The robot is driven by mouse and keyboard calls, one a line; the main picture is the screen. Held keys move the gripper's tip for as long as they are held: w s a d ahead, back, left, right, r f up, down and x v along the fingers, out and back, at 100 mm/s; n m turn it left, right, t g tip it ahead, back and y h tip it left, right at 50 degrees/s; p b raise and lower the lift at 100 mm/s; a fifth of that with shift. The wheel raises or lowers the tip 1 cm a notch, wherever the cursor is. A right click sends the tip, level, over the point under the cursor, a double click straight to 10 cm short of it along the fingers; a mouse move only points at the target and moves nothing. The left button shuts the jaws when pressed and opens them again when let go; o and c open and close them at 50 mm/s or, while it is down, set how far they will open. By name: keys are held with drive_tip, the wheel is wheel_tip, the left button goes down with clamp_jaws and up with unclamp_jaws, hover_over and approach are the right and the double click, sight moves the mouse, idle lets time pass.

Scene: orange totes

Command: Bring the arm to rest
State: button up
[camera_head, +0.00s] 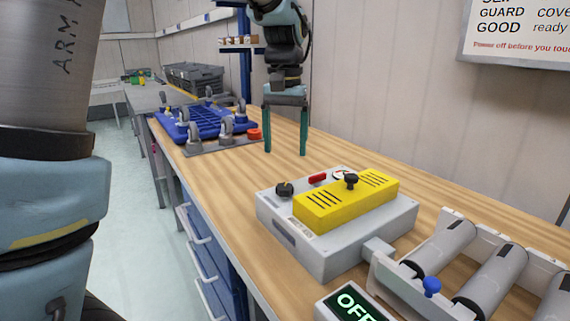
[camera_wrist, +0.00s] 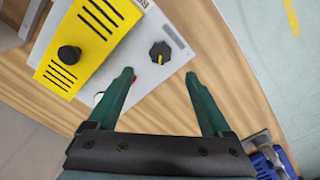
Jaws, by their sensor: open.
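My gripper (camera_head: 286,150) has two green fingers pointing down, set wide apart with nothing between them. In the head view it hangs over the wooden bench (camera_head: 340,164), behind the grey machine with the yellow cover. In the wrist view my gripper (camera_wrist: 160,82) shows both fingers spread, with bare bench and the machine's edge beyond them. Whether the fingertips touch the bench cannot be told. My arm comes down from the top of the head view.
A grey machine (camera_head: 338,248) with a yellow cover (camera_head: 345,201) and knobs stands in front of the gripper. Rollers (camera_head: 440,247) and an OFF display (camera_head: 352,303) are at the lower right. A blue rack (camera_head: 205,122) with grey castors and an orange-red round piece (camera_head: 254,134) lie left.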

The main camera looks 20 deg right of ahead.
drive_tip(key=shift+r, duration=0.65)
drive_tip(key=w+a+f+n, duration=0.1)
drive_tip(key=a+f, duration=0.2)
drive_tip(key=a, duration=0.4)
drive_tip(key=w+a+f+n, duration=0.2)
drive_tip(key=a+f, duration=0.2)
drive_tip(key=a, duration=0.4)
drive_tip(key=s+a+f+n, duration=0.1)
drive_tip(key=s+a+f, duration=0.2)
drive_tip(key=a, duration=0.4)
drive_tip(key=s+a+f+n+t, duration=0.1)
drive_tip(key=s+a+f+n, duration=0.1)
drive_tip(key=a, duration=0.6)
wheel_tip(320, 180, down, 2)
drive_tip(key=shift+s+a+f+t, duration=0.2)
drive_tip(key=shift+s+a+t, duration=0.1)
drive_tip(key=shift+s, duration=0.5)
drive_tip(key=shift+o, duration=0.2)
